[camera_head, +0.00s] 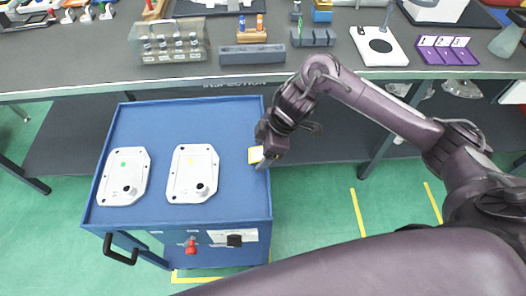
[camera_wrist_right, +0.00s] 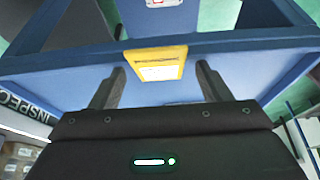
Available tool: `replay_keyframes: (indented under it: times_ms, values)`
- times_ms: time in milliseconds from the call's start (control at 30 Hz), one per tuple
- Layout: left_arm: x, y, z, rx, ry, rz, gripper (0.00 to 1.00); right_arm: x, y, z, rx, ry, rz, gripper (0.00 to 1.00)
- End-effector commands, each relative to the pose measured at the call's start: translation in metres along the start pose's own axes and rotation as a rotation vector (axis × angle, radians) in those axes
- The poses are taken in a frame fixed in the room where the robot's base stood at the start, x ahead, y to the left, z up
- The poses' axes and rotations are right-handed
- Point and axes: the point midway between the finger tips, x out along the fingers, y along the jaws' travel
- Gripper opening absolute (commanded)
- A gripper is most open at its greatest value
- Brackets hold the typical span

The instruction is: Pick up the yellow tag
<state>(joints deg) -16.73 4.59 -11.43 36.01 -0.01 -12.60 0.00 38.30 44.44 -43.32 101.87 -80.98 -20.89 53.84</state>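The yellow tag (camera_head: 255,155) with a white label is at the right edge of the blue cart top (camera_head: 232,130). My right gripper (camera_head: 265,154) is over that edge, right at the tag and covering part of it. In the right wrist view the yellow tag (camera_wrist_right: 157,64) lies across the blue rim, between the spread fingers of my right gripper (camera_wrist_right: 160,78). There is a visible gap on each side, so the gripper is open. Whether the fingertips reach down beside the tag is hard to tell. My left gripper is not in view.
Two white castings, one with a green mark (camera_head: 123,176) and one with a yellow mark (camera_head: 194,174), lie on the cart left of the tag. Behind stands a grey bench (camera_head: 110,62) with racks and tools. Green floor is open to the right of the cart.

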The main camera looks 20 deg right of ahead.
Motion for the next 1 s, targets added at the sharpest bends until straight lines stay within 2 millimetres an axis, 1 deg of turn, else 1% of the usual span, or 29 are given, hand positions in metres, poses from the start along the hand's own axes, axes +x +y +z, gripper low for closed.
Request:
replay_keyframes:
  times_ms: [33, 300, 400, 633, 767, 867, 967, 1000]
  values:
    - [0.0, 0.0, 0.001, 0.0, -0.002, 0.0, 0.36, 0.0, 0.0, 0.0, 0.0, 0.0, 0.0, 0.64]
    - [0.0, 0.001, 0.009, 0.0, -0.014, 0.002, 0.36, 0.0, 0.0, 0.0, 0.0, 0.0, 0.0, 0.29]
    - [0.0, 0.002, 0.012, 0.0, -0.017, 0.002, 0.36, 0.0, 0.0, 0.0, 0.0, 0.0, 0.001, 0.2]
    - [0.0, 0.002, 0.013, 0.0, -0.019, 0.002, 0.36, -0.002, 0.0, -0.001, 0.0, 0.0, 0.001, 0.2]
    - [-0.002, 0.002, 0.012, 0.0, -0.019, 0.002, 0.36, -0.01, 0.001, -0.004, -0.001, 0.001, 0.003, 0.2]
    - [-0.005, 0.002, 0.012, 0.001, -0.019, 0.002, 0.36, -0.022, 0.002, -0.009, -0.002, 0.001, 0.004, 0.2]
    - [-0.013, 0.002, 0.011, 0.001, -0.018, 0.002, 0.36, -0.044, 0.003, -0.018, -0.004, 0.0, 0.007, 0.2]
    - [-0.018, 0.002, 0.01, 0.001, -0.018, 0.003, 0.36, -0.055, 0.003, -0.022, -0.004, 0.0, 0.009, 0.2]
